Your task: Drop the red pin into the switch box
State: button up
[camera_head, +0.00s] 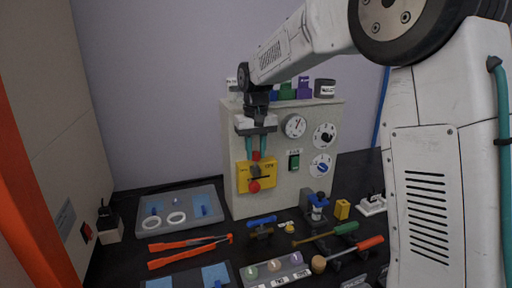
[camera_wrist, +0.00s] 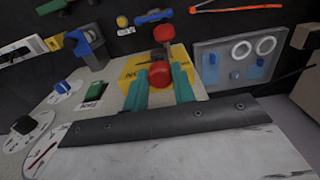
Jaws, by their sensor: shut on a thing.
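The red pin (camera_head: 256,156) is between the teal fingers of my gripper (camera_head: 256,153), which is shut on it. Its red round head (camera_wrist: 160,74) shows between the fingers in the wrist view; its lower part is hidden. The yellow switch box (camera_head: 242,178) is on the front of the grey panel. The pin is at the top edge of the box; I cannot tell whether it is in an opening there. A red knob (camera_head: 254,187) sticks out from the lower front of the box, and it also shows in the wrist view (camera_wrist: 164,33).
The grey panel (camera_head: 235,205) carries dials and a green switch (camera_head: 294,161) to the right of the box. Below on the dark bench are a grey tray (camera_head: 215,217) with white rings, orange tongs (camera_head: 185,245), a blue-handled part (camera_head: 262,221) and screwdrivers (camera_head: 340,229).

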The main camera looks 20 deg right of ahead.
jog(key=shift+f, duration=1.2)
jog(key=o, duration=1.1)
jog(key=shift+c, duration=0.2)
jog(key=shift+r, duration=2.45)
jog(key=s+d+f, duration=0.1)
jog(key=s, duration=1.8)
jog(key=s+d+f+t, duration=0.1)
jog(key=s+d, duration=0.1)
jog(key=s, duration=1.7)
jog(key=shift+f, duration=0.35)
